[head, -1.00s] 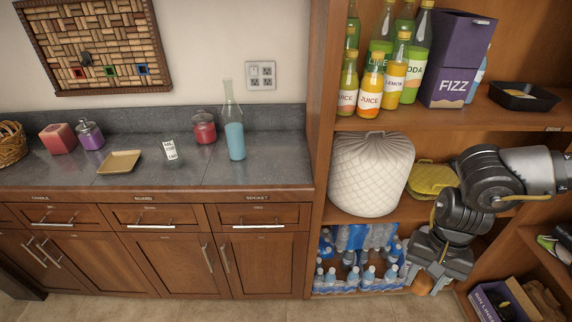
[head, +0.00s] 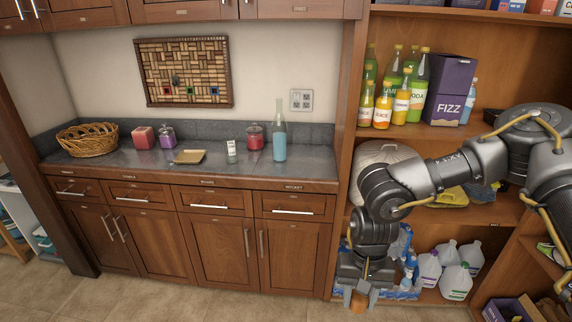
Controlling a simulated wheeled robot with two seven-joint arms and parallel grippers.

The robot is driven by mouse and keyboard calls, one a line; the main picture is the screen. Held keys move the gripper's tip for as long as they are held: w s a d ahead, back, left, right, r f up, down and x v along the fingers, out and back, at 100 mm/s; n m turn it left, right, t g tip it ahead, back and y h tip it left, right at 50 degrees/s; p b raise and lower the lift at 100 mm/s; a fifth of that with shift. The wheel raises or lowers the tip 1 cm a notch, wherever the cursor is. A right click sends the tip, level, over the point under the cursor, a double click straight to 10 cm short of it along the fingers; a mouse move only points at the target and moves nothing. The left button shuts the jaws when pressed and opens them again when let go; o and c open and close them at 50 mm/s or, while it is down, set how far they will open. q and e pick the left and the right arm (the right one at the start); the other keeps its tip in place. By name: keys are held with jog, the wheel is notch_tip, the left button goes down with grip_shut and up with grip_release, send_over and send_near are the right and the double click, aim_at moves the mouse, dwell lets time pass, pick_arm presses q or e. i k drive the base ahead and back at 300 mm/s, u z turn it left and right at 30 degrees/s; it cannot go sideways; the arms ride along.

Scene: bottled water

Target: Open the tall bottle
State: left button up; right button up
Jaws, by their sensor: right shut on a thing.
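A tall clear glass bottle (head: 279,140) with blue contents stands upright on the grey counter (head: 120,160), near its right end. Whether anything closes its narrow mouth is too small to tell. My right arm comes in from the right across the shelf unit. My right gripper (head: 360,300) points down in front of the lower shelf, well below and to the right of the tall bottle. It is shut on a small orange-brown thing (head: 358,303), mostly hidden between the fingers. My left gripper is out of view.
A red jar (head: 254,138), a small white-labelled glass (head: 232,152), a tan tray (head: 188,157), a purple jar (head: 167,138) and a wicker basket (head: 88,139) share the counter. Juice and soda bottles stand by a purple box (head: 450,90). White jugs (head: 455,281) stand on the lower shelf.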

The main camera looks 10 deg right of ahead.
aim_at(279, 124)
jog(key=u, duration=0.55)
jog(key=i, duration=0.95)
jog(key=u, duration=0.6)
jog(key=i, duration=1.15)
jog(key=z, duration=0.95)
jog(key=i, duration=1.05)
jog(key=z, duration=0.85)
